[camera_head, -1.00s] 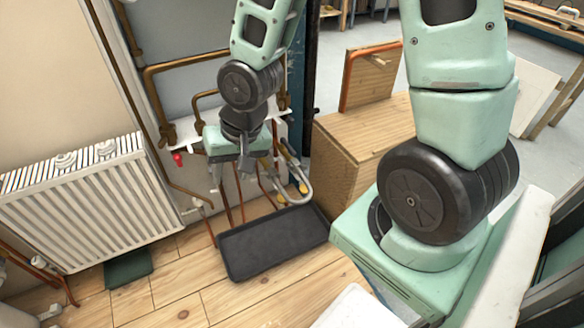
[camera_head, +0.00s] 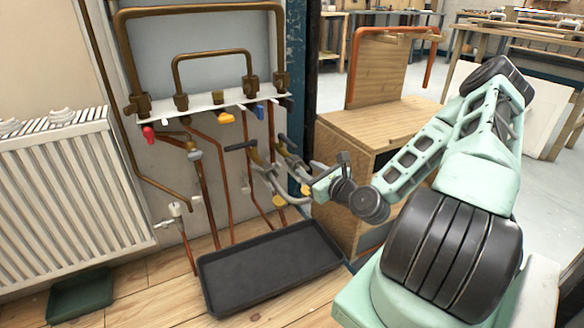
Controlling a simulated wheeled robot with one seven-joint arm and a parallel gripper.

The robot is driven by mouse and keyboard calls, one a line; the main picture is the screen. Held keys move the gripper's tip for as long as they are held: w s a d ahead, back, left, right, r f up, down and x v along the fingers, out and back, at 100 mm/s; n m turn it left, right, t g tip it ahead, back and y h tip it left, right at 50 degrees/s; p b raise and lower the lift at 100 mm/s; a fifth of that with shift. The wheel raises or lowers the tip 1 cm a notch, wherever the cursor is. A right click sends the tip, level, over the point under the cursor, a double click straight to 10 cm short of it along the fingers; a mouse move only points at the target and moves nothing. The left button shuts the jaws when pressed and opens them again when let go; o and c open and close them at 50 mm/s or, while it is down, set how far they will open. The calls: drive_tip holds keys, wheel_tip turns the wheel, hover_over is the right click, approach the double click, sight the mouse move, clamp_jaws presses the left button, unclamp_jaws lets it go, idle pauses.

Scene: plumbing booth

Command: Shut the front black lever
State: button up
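Two black levers show on the pipework in front of the wall panel. One black lever (camera_head: 241,146) sticks out to the left, roughly level, above a yellow-bodied valve. Another black lever (camera_head: 288,143) slants on the right, close to grey curved pipework. I cannot tell for certain which of them is the front one. My gripper (camera_head: 312,178) is just right of this pipework, pointing left toward it. It is small and partly mixed with the fittings behind it, so its finger gap and any contact cannot be made out.
A white rail carries red (camera_head: 149,133), yellow (camera_head: 227,117) and blue (camera_head: 260,111) handles. A black tray (camera_head: 270,268) lies on the floor below the pipes. A wooden cabinet (camera_head: 345,190) stands behind my gripper. A white radiator (camera_head: 70,190) is at the left.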

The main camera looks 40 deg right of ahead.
sight(296, 149)
drive_tip(key=w+d+m+b, duration=0.1)
drive_tip(key=w+d+b, duration=0.1)
drive_tip(key=w, duration=0.2)
drive_tip(key=w+d+m+h+b, duration=0.1)
drive_tip(key=w+d+b, duration=0.2)
drive_tip(key=w, duration=0.2)
drive_tip(key=w+d+f+m+h+b, duration=0.1)
drive_tip(key=w+d+b, duration=0.1)
drive_tip(key=w, duration=0.3)
drive_tip(key=shift+d+f+t+b, duration=0.1)
drive_tip(key=shift+d+t+b, duration=0.2)
drive_tip(key=shift+b, duration=0.4)
drive_tip(key=shift+w+d, duration=0.1)
drive_tip(key=shift+w, duration=0.45)
clamp_jaws()
